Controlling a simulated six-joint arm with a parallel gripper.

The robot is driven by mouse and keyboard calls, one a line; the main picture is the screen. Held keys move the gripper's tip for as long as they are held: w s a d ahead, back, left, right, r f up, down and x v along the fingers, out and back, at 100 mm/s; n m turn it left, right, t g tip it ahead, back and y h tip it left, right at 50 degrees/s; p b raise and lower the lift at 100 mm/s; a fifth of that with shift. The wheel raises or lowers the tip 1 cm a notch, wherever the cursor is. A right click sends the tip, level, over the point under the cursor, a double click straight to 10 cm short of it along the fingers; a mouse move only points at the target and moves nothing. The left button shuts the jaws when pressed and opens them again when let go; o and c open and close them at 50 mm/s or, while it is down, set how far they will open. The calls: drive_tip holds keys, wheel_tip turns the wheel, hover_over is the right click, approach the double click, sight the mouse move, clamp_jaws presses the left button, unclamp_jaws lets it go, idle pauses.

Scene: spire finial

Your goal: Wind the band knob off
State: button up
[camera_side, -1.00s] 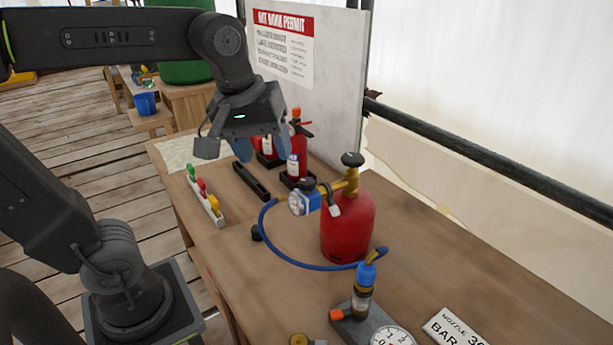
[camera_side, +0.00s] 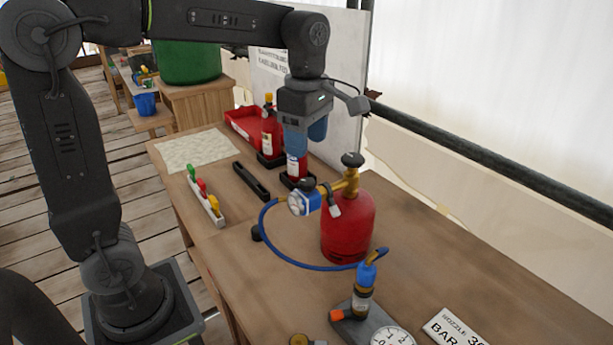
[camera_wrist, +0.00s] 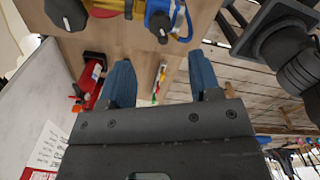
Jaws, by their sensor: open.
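A red gas cylinder (camera_side: 347,228) stands upright on the bench, with a brass valve topped by a black knob (camera_side: 352,159). A blue regulator (camera_side: 305,202) with a gauge and a second black knob (camera_side: 307,184) sits on its left. I cannot tell for sure which knob is the band knob. Both dark knobs show at the top of the wrist view, one at the left (camera_wrist: 66,13) and one near the middle (camera_wrist: 160,24). My gripper (camera_side: 307,132), with blue fingers, hangs above and behind the cylinder. It is open and empty in the wrist view (camera_wrist: 160,65), clear of both knobs.
A blue hose (camera_side: 283,255) loops from the regulator to a fitting (camera_side: 362,295) at the front. Extinguishers (camera_side: 271,135) and a red tray (camera_side: 243,122) stand behind. A rack of coloured pieces (camera_side: 205,200) lies left. A permit board (camera_side: 345,80) rises at the back.

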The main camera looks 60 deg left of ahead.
sight(307, 180)
wheel_tip(307, 180, down, 8)
drive_tip(key=shift+f, duration=0.25)
drive_tip(key=c, duration=0.9)
drive_tip(key=shift+c, duration=0.2)
